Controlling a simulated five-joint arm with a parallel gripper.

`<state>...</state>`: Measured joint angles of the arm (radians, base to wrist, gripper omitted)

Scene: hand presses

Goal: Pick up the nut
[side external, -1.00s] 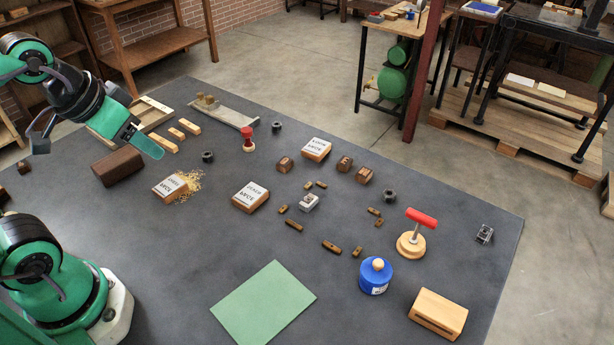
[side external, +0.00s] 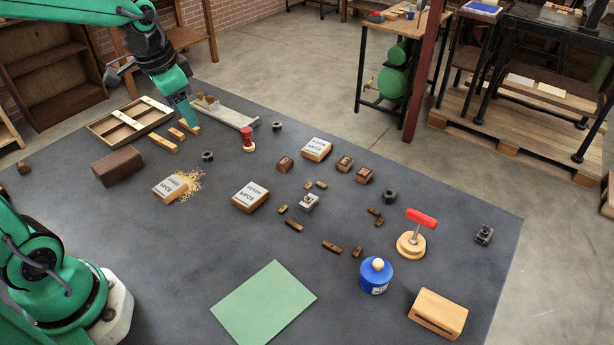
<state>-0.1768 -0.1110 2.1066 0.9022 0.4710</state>
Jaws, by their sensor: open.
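I cannot tell which is the task's nut. My gripper (side external: 152,98) is open and empty at the upper left, its jaws wide apart. Its long green finger points down near the far wooden bar; whether it touches the bar is unclear. All three ring-shaped pieces lie to the right of my gripper and apart from it.
A wooden tray (side external: 100,130) and wooden bars (side external: 163,143) lie near my gripper. The stamp (side external: 248,140), labelled blocks (side external: 250,196), a blue jar (side external: 375,277) and a red-handled press (side external: 411,242) stand on the mat. The mat's lower left-middle is mostly clear.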

